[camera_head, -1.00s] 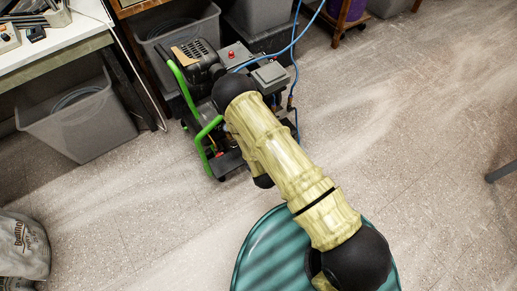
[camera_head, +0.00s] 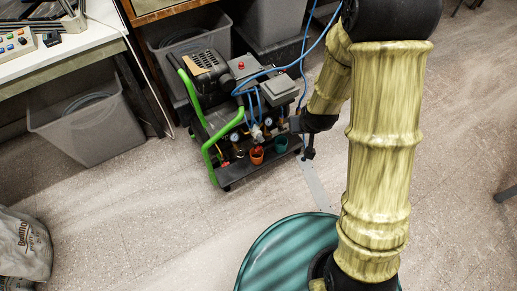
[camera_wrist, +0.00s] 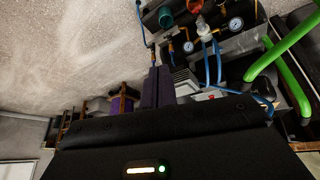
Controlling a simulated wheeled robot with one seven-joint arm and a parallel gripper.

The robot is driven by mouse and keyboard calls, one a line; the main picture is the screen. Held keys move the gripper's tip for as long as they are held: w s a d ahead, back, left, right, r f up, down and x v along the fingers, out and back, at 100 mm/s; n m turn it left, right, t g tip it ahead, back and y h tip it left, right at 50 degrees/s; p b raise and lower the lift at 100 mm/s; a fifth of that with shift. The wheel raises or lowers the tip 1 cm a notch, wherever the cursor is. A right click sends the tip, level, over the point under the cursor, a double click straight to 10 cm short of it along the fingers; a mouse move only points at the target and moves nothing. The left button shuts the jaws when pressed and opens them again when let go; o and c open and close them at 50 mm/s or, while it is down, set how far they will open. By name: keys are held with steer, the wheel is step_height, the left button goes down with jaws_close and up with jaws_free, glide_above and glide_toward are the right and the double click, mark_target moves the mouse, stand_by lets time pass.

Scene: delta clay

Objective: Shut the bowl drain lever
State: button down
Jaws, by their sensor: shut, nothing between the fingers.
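The green-framed compressor (camera_head: 215,110) stands on the floor left of my arm. A pale bowl (camera_head: 257,133) sits between its gauges at the front, above an orange cup (camera_head: 257,155). In the wrist view the bowl (camera_wrist: 204,30) is at the top, with blue hoses beside it. I cannot clearly make out a drain lever on it.
A teal cup (camera_head: 281,144) stands beside the orange one. Pressure gauges (camera_head: 235,138) and blue hoses (camera_head: 270,70) crowd the compressor. Grey bins (camera_head: 92,125) and a workbench (camera_head: 60,60) are at the left. The floor in front of the compressor is clear.

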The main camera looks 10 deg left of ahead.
steer(key=s+d+r+m+g, duration=0.2)
steer(key=s+d+r+m, duration=0.1)
steer(key=s+d+r, duration=0.6)
steer(key=s+r, duration=0.2)
steer(key=s, duration=0.1)
steer(key=shift+s+r+g+h, duration=0.3)
steer(key=shift+g, duration=0.1)
